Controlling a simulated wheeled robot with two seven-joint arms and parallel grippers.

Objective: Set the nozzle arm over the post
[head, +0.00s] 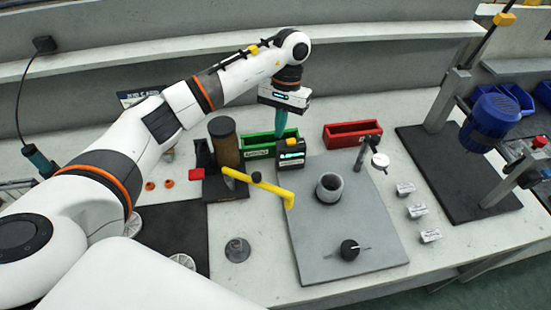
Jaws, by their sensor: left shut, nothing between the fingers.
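The yellow nozzle arm (262,185) reaches rightward from beside the brown cylinder, and its bent end hangs at the left edge of the grey plate (345,230). A short, open-topped grey cylinder (329,188) stands upright on the plate, right of the yellow end and apart from it. A thin metal upright (361,155) with a round dial stands farther back on the plate. I cannot tell for sure which of these two is the post. My left gripper (275,136) points down behind the nozzle arm, shut and empty, near a small black box with a lit display (290,155).
A brown cylinder (225,143) stands left of a green bin (258,149). A red bin (352,134) is at the back. A black knob (349,250) sits at the plate's front. A blue motor (495,115) on a stand is at right. Several small labelled blocks lie right of the plate.

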